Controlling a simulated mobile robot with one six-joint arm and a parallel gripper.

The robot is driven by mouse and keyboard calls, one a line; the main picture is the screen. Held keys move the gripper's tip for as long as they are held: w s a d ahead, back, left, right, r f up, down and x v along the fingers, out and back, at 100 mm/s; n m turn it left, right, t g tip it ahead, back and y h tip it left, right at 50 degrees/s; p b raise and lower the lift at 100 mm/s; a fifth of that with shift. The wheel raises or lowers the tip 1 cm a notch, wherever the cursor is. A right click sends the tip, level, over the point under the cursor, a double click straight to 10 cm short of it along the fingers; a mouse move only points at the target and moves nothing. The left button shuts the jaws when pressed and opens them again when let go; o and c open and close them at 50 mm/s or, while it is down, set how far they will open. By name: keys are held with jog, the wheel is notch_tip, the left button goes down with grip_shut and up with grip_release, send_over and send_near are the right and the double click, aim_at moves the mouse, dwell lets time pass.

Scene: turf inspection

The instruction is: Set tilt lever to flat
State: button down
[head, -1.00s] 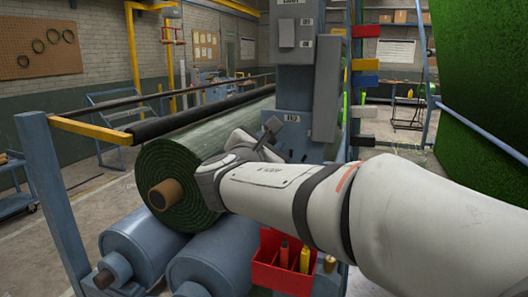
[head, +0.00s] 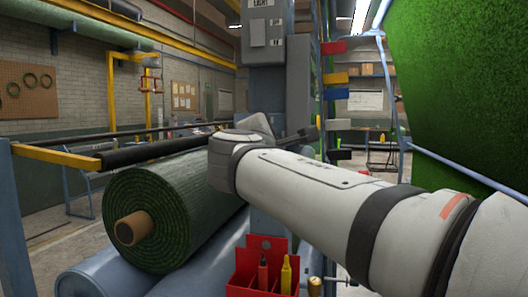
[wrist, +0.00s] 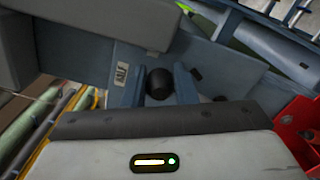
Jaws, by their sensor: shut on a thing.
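The tilt lever shows in the wrist view as a round black knob (wrist: 159,82) in front of the blue-grey column. My gripper (wrist: 158,88) has its two fingers on either side of this knob and is shut on it. A small white label reading HALF (wrist: 121,73) is on the column just left of the knob. The lever's shaft and its other marks are hidden. In the head view my arm crosses in front of the column (head: 263,75), and I cannot make out the fingers or the knob clearly.
A turf roll (head: 165,215) on a brown core lies at left, above blue rollers (head: 105,272). A red tool holder (head: 262,270) hangs below my arm. A grey box (head: 299,95) is on the column. A green turf sheet (head: 465,90) stands at right.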

jog(key=shift+a+f, duration=0.1)
jog(key=shift+f, duration=0.3)
jog(key=c, duration=1.6)
grip_release()
jog(key=o, duration=0.3)
jog(key=shift+w+a, duration=0.15)
jog(key=shift+a, duration=0.05)
jog(key=shift+o, duration=0.7)
jog(key=shift+d+r, duration=0.15)
jog(key=shift+r, duration=0.05)
jog(key=b+v, duration=0.1)
jog(key=v, duration=0.7)
